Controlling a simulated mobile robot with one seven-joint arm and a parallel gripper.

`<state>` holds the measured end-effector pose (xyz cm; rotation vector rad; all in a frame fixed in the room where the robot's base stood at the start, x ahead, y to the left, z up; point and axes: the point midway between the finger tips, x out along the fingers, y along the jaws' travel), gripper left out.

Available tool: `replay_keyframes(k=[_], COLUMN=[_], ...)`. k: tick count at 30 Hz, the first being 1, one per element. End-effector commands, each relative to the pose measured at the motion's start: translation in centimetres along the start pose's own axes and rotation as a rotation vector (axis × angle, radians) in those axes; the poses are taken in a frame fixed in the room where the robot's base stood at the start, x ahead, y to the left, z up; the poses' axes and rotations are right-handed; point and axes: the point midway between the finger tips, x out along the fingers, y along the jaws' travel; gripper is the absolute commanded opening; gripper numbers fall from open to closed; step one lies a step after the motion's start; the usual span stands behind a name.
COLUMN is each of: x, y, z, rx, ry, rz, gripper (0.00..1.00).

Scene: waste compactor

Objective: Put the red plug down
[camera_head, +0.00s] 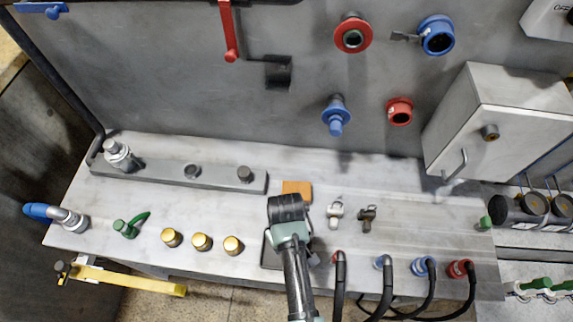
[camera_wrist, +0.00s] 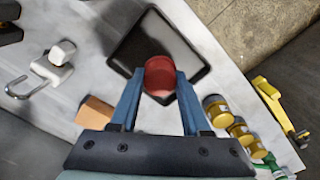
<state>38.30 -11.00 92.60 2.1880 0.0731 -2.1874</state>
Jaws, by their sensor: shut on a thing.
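The red plug (camera_wrist: 159,74) shows as a round red end between the two blue fingers of my gripper (camera_wrist: 160,84) in the wrist view. The fingers are shut on it. Behind it, in line with the camera, is a black square tray (camera_wrist: 135,50) with a raised rim. I cannot tell whether the plug touches the tray. In the head view my gripper (camera_head: 287,210) is over the front middle of the bench. There the plug is hidden, and the arm covers part of the black tray (camera_head: 270,257).
An orange-brown block (camera_head: 297,187) lies close behind the gripper. Brass caps (camera_head: 201,242) stand to its left, a white padlock (camera_head: 335,213) to its right. Several cabled connectors (camera_head: 422,265) line the right front edge. The bench's front edge is close to the tray.

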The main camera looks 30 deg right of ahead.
Motion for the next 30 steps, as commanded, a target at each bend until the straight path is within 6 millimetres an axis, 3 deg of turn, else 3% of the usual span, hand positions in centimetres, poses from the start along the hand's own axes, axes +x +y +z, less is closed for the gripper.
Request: replay_keyframes(k=[6,17,18,21,23,30], x=[2.0,2.5,2.5,2.4,2.4,2.4], y=[0.0,0.0,0.0,0.0,0.0,0.0], z=[-0.1,-0.1,-0.1,-0.1,-0.1,-0.1], rx=[0.000,0.000,0.000,0.000,0.000,0.000], ry=[0.000,0.001,0.001,0.001,0.001,0.001], rz=[0.000,0.000,0.001,0.001,0.000,0.000], gripper=[0.00,0.00,0.48,0.67,0.77,0.77])
